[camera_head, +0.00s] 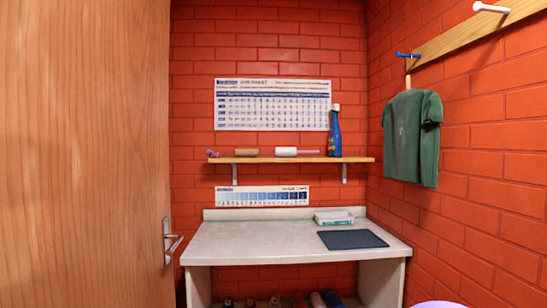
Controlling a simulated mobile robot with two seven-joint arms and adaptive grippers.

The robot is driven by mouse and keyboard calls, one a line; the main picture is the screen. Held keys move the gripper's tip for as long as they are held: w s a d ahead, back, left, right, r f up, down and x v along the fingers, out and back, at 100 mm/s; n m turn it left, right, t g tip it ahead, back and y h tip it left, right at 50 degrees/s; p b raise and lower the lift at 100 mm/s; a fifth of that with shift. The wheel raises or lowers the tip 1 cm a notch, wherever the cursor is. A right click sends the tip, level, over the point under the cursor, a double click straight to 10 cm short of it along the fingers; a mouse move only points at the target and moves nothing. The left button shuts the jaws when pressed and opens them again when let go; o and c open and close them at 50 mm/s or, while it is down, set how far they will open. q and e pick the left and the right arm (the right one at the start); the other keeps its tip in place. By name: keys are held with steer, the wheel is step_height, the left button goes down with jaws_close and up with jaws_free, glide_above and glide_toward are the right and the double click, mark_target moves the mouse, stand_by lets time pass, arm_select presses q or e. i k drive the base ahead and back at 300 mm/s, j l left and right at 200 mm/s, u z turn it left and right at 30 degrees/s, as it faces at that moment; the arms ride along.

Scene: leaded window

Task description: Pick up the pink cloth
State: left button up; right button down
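I cannot make out a pink cloth for certain. A small pinkish-purple item (213,154) lies at the left end of the wooden wall shelf; it is too small to tell what it is. A thin pinkish item (308,152) lies on the same shelf, right of a white roll-like item (286,152). A pale lilac rounded thing (437,304) shows at the bottom right edge, mostly cut off. Neither of my grippers is in view.
A wooden door (85,150) with a metal handle fills the left. The grey counter (250,240) is mostly clear, with a dark mat (352,239) and a pale box (334,217). Several items stand beneath it. The shelf (260,160) holds a blue bottle (334,132). A green shirt (412,137) hangs right.

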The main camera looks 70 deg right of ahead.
mark_target(211, 153)
steer(key=z, duration=1.7)
